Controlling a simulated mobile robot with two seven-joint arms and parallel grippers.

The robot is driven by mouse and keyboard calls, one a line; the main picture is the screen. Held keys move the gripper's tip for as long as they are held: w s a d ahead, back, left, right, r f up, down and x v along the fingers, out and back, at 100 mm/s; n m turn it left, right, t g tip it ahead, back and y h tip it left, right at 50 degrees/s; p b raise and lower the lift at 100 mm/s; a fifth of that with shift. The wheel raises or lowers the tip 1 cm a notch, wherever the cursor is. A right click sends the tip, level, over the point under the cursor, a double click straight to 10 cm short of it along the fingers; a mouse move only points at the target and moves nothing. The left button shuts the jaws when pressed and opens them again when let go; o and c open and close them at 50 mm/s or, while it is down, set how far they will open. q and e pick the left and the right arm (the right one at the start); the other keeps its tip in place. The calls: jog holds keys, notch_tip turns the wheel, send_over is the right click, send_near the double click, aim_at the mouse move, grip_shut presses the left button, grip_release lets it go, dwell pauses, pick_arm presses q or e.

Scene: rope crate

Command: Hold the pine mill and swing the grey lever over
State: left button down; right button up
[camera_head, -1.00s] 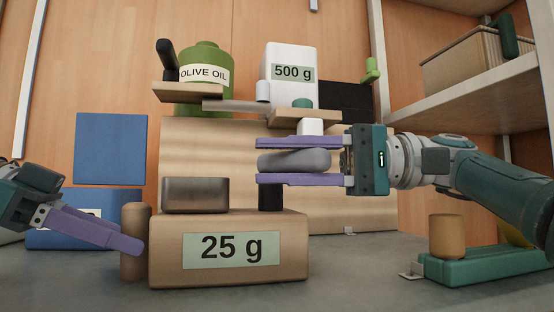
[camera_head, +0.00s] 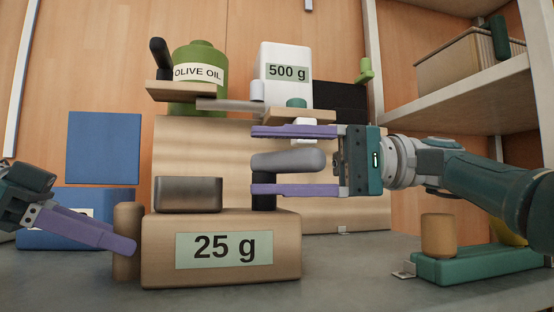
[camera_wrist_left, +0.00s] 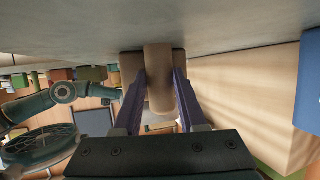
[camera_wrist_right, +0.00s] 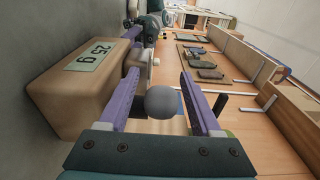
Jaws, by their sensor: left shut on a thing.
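The pine mill is a light wooden block (camera_head: 165,252) with a "25 g" label, a dark metal box (camera_head: 188,194) on top and a round wooden post (camera_head: 126,242) at its left. My left gripper (camera_head: 130,250) is shut on that post; the left wrist view shows the post (camera_wrist_left: 158,80) between both fingers. The grey lever (camera_head: 290,161) sits on a black upright (camera_head: 263,200) at the block's right and points right. My right gripper (camera_head: 252,161) is open, one finger above the lever and one below. In the right wrist view the lever's rounded end (camera_wrist_right: 161,102) shows between spread fingers.
A green base with a wooden cylinder (camera_head: 438,235) stands at right, below shelves (camera_head: 460,95). The front counter is clear.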

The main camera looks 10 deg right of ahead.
notch_tip(320, 180, up, 10)
dwell(0.6)
